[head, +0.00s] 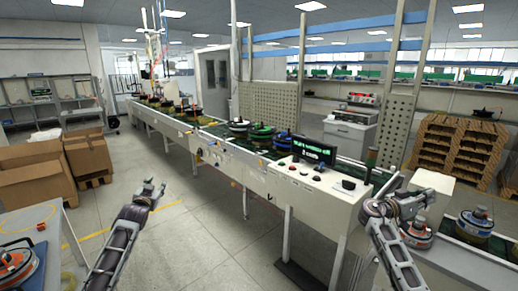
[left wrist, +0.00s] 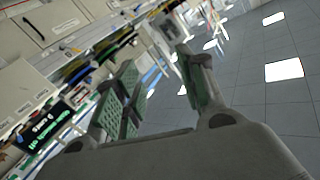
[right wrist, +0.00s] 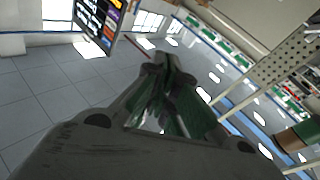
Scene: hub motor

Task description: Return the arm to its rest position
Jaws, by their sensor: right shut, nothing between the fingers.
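My left gripper (head: 157,184) is raised over the floor at the left of the conveyor in the head view. In the left wrist view its two green-padded fingers (left wrist: 157,58) stand apart with nothing between them. My right gripper (head: 425,199) is at the right, in front of the near end of the conveyor. In the right wrist view its fingers (right wrist: 162,60) meet at the tips, with nothing held. Neither gripper is seen holding a part.
A long conveyor bench (head: 230,165) carries several hub motors and a small display (head: 313,151). More motors, one with an orange band (head: 416,233), stand at the lower right. A table (head: 50,225) and cardboard boxes (head: 88,155) are at left. Open floor lies between table and bench.

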